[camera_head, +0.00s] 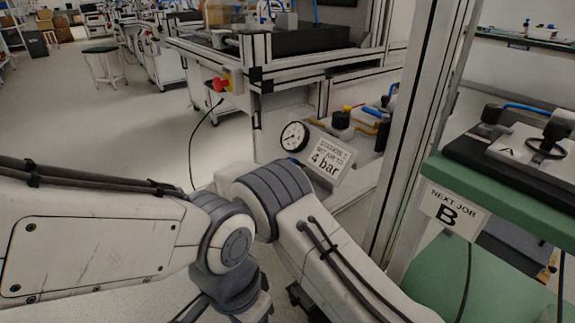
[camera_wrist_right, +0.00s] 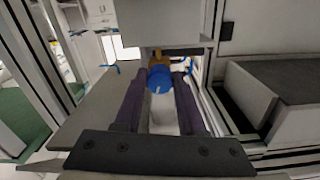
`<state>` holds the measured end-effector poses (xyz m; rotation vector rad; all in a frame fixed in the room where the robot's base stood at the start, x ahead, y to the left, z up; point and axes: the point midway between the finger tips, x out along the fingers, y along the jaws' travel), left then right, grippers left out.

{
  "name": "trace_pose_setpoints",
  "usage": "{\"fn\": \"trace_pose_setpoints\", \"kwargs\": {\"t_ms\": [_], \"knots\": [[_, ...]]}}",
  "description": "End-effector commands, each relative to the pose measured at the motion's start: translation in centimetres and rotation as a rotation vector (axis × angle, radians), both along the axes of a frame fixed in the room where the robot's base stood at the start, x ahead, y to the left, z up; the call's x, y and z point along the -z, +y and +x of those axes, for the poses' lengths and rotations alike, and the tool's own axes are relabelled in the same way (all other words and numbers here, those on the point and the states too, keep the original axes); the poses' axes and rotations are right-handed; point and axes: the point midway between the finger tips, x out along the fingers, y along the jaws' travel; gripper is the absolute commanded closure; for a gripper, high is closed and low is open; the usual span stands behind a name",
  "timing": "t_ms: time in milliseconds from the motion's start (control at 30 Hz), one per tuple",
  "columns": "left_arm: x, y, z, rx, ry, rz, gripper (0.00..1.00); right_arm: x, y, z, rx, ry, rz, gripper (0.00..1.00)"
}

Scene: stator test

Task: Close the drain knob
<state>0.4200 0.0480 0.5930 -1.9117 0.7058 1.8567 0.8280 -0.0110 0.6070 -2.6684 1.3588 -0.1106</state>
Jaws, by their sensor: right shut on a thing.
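In the right wrist view, my right gripper (camera_wrist_right: 159,82) reaches forward with two dark fingers. It is shut on a round blue knob (camera_wrist_right: 160,78), which sits between the fingertips with a white part visible just below it. I take this as the drain knob, though no label shows on it. Its turn position cannot be told.
A green shelf (camera_head: 470,185) with a "NEXT JOB B" sign (camera_head: 449,210) is at right.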

Motion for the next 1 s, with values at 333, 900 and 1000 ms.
{"fn": "trace_pose_setpoints", "kwargs": {"t_ms": [333, 900, 1000], "knots": [[-0.5, 0.0, -0.01, 0.0, 0.0, 0.0, 0.5, 0.01, 0.12, -0.15, 0.002, -0.172, 0.124, 1.0], [-0.55, 0.0, 0.0, 0.0, 0.0, 0.0, 0.5, 0.08, 0.15, -0.18, 0.003, -0.238, 0.173, 1.0], [-0.55, 0.0, 0.0, 0.0, 0.0, 0.0, 0.5, 0.09, 0.16, -0.19, 0.003, -0.237, 0.172, 1.0]]}}
